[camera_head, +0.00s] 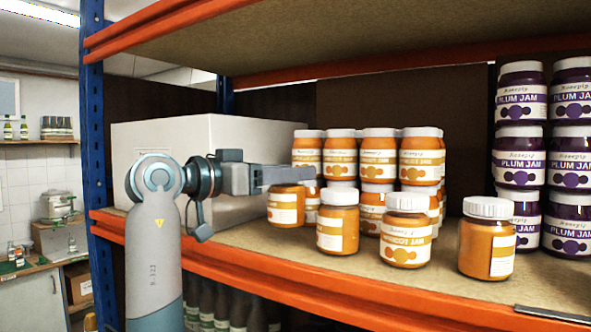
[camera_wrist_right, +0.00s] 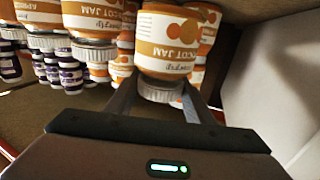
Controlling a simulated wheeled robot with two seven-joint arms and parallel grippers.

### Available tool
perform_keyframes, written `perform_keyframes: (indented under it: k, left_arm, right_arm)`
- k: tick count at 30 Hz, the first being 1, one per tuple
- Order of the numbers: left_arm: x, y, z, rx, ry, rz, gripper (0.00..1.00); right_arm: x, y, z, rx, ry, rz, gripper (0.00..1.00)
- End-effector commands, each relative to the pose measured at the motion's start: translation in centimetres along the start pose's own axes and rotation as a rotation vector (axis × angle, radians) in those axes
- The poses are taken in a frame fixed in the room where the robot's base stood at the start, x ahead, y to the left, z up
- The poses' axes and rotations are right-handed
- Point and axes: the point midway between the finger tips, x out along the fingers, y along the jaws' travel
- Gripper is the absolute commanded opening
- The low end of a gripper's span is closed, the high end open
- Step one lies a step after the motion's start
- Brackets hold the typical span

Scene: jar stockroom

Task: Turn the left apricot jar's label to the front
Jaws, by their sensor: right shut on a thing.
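In the head view this jar shows a pale panel of small print. In the right wrist view the held jar (camera_wrist_right: 168,45) appears upside down, with its large apricot jam label facing that camera. The lid sits between the fingertips (camera_wrist_right: 160,88). I cannot tell whether its base touches the shelf. To its right stand an apricot jar with a pale small-print panel (camera_head: 338,232), one with its name label forward (camera_head: 405,243), and one with its pale panel turned right (camera_head: 487,248). My left gripper is not in view.
Stacked apricot jars (camera_head: 379,155) stand close behind. Plum jam jars (camera_head: 520,155) are stacked at right. A large white box (camera_head: 150,130) stands at left behind my arm. The orange shelf edge (camera_head: 330,300) runs along the front, and another shelf is overhead.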

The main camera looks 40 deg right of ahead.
Motion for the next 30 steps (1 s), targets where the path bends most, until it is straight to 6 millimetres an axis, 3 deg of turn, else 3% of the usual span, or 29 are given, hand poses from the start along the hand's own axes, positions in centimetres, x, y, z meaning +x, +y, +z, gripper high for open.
perform_keyframes:
  k: [14,30]
  left_arm:
    - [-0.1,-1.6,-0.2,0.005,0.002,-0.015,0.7]
    - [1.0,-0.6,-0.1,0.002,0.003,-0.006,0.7]
  right_arm:
    - [-0.2,0.0,-0.1,0.002,0.006,0.006,0.04]
    - [-0.2,0.0,1.6,0.001,0.006,0.006,0.04]
